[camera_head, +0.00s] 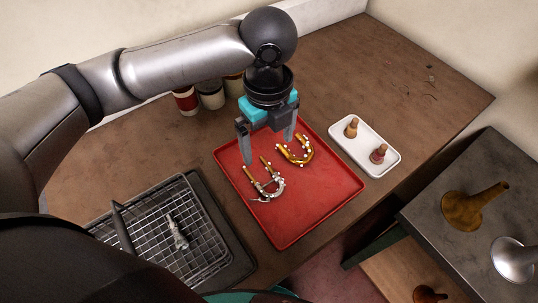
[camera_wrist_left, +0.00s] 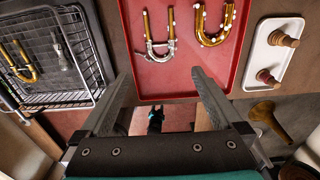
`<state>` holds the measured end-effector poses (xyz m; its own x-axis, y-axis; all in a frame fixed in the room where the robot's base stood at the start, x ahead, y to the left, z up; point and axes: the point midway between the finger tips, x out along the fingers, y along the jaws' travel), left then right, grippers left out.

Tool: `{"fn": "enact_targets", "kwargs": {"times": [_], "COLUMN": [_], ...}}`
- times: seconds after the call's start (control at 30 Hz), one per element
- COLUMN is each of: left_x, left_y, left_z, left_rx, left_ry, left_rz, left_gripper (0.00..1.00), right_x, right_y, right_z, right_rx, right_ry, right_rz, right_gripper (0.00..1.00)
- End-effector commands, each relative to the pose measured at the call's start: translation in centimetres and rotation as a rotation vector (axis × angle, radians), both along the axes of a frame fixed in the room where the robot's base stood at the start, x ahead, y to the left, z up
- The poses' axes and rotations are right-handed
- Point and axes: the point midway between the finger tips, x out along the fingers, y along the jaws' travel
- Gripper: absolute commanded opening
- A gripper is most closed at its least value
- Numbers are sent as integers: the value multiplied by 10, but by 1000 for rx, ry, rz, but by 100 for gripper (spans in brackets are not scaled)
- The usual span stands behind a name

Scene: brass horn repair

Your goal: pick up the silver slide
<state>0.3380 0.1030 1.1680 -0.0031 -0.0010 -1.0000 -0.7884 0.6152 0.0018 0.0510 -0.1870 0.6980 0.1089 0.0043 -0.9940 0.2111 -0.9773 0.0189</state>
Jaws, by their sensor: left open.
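The silver slide (camera_head: 268,188) is a U-shaped tube with a silver bow and brass-coloured leg ends. It lies on the red tray (camera_head: 300,216) and also shows in the left wrist view (camera_wrist_left: 161,50). A brass slide (camera_head: 296,152) with white dots lies beside it, toward the tray's back; it shows right of the silver slide in the wrist view (camera_wrist_left: 213,38). My left gripper (camera_head: 268,150) points down above the tray's back left part, close to both slides. Its fingers are apart with nothing between them.
A wire basket (camera_head: 205,260) with a silver part (camera_head: 177,233) stands left of the tray. A white dish (camera_head: 376,163) with two small turned pieces stands right. Several jars (camera_head: 211,96) stand behind. A side table (camera_head: 440,235) holds a brass and a silver bell-shaped piece.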

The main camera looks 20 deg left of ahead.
Motion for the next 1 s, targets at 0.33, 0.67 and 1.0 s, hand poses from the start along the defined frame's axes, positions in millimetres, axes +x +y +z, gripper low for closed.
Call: {"fn": "enact_targets", "kwargs": {"times": [0.33, 0.67, 1.0], "left_x": [-1, 0, 4], "left_y": [0, 0, 1], "left_z": [-63, -100, -143], "left_rx": [1, 1, 2], "left_ry": [7, 1, 4], "left_rz": [1, 1, 0], "left_gripper": [100, 100, 100], "right_x": [-24, -16, -13], "right_y": [-2, -1, -1], "right_z": [-5, -6, -5], "right_rx": [-3, -3, -1], "right_ry": [37, 26, 19], "right_rz": [0, 1, 2], "right_gripper": [50, 50, 50]}}
